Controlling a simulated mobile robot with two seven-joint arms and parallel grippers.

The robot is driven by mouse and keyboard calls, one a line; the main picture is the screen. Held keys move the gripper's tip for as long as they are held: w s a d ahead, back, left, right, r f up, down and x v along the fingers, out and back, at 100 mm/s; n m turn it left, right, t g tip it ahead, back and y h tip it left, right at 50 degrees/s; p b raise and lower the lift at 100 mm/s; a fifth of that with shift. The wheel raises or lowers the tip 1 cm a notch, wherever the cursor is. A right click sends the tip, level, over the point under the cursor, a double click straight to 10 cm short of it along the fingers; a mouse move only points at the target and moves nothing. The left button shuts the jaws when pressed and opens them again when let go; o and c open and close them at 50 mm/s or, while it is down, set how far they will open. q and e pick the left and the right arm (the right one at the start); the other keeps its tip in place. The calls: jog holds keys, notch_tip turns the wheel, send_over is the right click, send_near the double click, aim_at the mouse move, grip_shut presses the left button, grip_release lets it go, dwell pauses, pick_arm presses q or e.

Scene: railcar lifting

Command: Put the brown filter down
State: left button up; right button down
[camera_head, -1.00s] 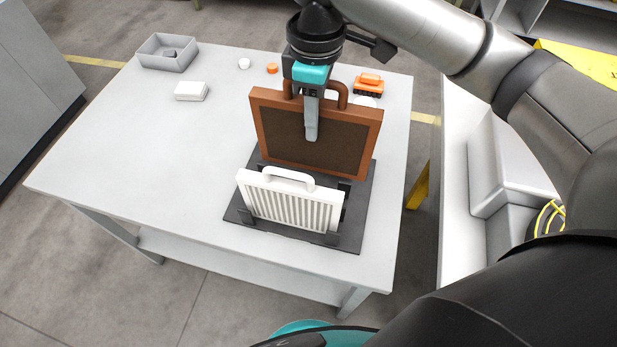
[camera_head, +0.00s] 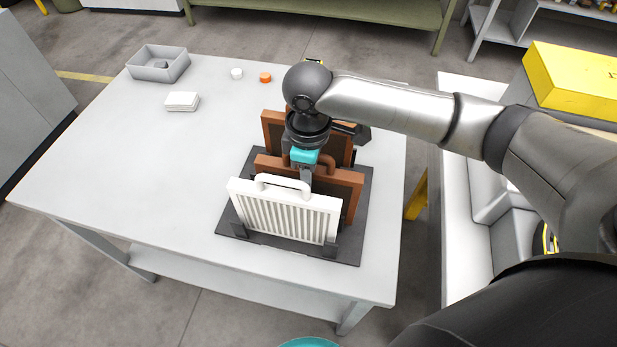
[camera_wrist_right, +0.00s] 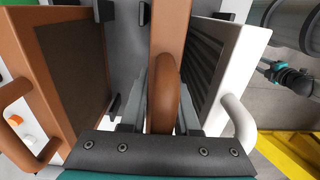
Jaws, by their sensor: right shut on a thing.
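My right gripper (camera_head: 306,174) is shut on the handle of a brown filter (camera_head: 342,184). In the right wrist view my right gripper (camera_wrist_right: 160,110) has its fingers either side of the brown handle (camera_wrist_right: 164,90). The held filter is upright, between a white filter (camera_head: 282,214) in front and another brown filter (camera_head: 273,124) behind. Both neighbours also show in the wrist view, the white filter (camera_wrist_right: 228,70) at right and the other brown filter (camera_wrist_right: 72,65) at left. The held filter's lower edge is hidden, so its seating in the dark rack (camera_head: 361,205) cannot be told.
The rack stands on a light grey table (camera_head: 130,150). A grey bin (camera_head: 158,64), a white block (camera_head: 182,101), a white cap (camera_head: 236,74) and an orange cap (camera_head: 265,78) stand farther back. The table left of the rack is clear.

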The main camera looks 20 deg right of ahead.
jog(key=c, duration=0.6)
grip_release()
jog(key=shift+f, duration=0.1)
jog(key=shift+c, duration=0.2)
notch_tip(320, 180, up, 12)
jog(key=p, duration=0.2)
jog(key=shift+r+p, duration=0.2)
jog(key=shift+p, duration=0.2)
